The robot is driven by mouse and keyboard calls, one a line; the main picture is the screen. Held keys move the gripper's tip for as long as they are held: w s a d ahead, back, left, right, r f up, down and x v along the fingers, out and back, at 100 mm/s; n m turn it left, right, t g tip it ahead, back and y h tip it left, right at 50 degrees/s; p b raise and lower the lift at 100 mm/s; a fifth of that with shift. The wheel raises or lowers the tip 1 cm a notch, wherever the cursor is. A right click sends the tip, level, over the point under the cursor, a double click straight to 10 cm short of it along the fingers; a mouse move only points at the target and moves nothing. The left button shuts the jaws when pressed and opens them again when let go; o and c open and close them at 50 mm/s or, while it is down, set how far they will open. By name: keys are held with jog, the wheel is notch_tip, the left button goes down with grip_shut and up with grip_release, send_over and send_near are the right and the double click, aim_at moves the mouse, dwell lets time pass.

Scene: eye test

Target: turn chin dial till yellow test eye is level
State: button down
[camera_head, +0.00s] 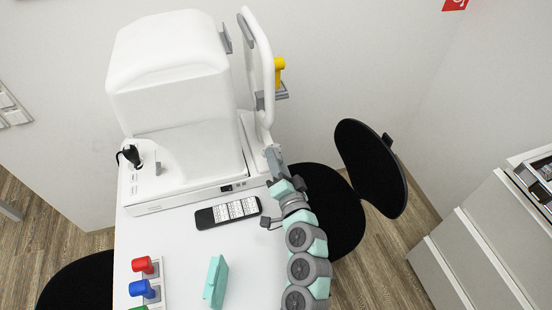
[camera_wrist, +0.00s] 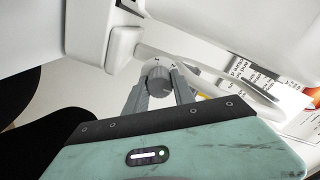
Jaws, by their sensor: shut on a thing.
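The yellow test eye (camera_head: 279,68) sits on a grey bracket at the right side of the white chin-rest frame (camera_head: 266,60) in the head view. I cannot tell from this angle whether it is level with a mark. The chin dial (camera_wrist: 157,84) is a grey ridged knob under the frame in the wrist view. My gripper (camera_wrist: 161,90) is shut on it, one finger on each side. In the head view my gripper (camera_head: 273,158) is at the foot of the frame, and the dial is hidden there.
The white eye machine (camera_head: 170,90) with a black joystick (camera_head: 131,156) fills the table's back. A black-edged chart device (camera_head: 228,211), a teal case (camera_head: 215,282) and red (camera_head: 145,266) and blue (camera_head: 143,289) pieces lie in front. A black chair (camera_head: 370,165) stands right of my arm.

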dwell(0.3)
jog(key=c, duration=1.1)
grip_release()
jog(key=shift+o, duration=0.2)
jog(key=v, duration=1)
jog(key=shift+s+d+p, duration=0.15)
jog(key=shift+s+p, duration=0.2)
